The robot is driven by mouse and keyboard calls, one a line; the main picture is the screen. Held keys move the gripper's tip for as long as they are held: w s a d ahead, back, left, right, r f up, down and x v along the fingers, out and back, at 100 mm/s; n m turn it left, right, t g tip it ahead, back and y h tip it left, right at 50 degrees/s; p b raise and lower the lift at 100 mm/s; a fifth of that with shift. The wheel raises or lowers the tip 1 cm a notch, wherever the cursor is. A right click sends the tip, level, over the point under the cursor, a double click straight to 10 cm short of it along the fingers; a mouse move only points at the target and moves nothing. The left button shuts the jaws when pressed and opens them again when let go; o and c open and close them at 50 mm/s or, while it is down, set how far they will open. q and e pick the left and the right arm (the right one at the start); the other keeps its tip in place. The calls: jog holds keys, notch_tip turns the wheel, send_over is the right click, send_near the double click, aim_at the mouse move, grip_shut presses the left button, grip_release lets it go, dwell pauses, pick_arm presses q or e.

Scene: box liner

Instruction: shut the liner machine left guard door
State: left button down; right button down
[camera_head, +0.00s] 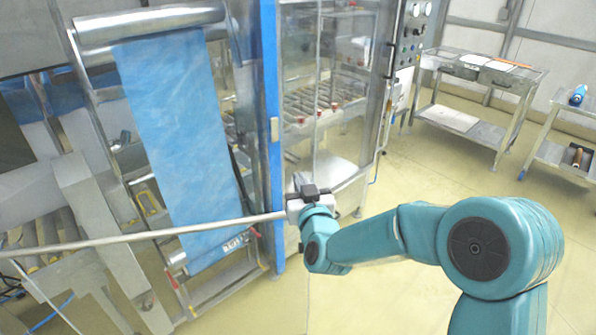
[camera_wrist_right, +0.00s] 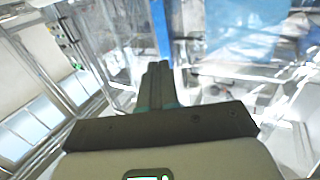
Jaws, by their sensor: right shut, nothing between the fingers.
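The liner machine (camera_head: 270,120) fills the left and middle of the head view, with a blue upright post, steel rollers and a hanging blue film sheet (camera_head: 180,130). A long pale rail (camera_head: 140,237) crosses from the left edge to beside my right gripper (camera_head: 305,193). It may be the top edge of the clear left guard door; I cannot tell for sure. My right gripper is shut and empty at the rail's right end; whether they touch is unclear. In the right wrist view its closed fingers (camera_wrist_right: 158,72) point toward the blue post (camera_wrist_right: 160,30). My left gripper is out of view.
A clear panel with a steel frame (camera_head: 345,90) stands right of the post, with a control panel (camera_head: 412,35) beyond it. Two metal tables (camera_head: 475,125) (camera_head: 560,150) stand at the right. The yellowish floor (camera_head: 420,190) between is open.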

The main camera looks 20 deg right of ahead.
jog(key=shift+w+d+r, duration=0.1)
jog(key=shift+w, duration=0.35)
jog(key=shift+w+d+r, duration=0.1)
jog(key=shift+w, duration=0.35)
jog(key=shift+w+f, duration=0.15)
jog(key=shift+w, duration=0.1)
jog(key=shift+s, duration=0.15)
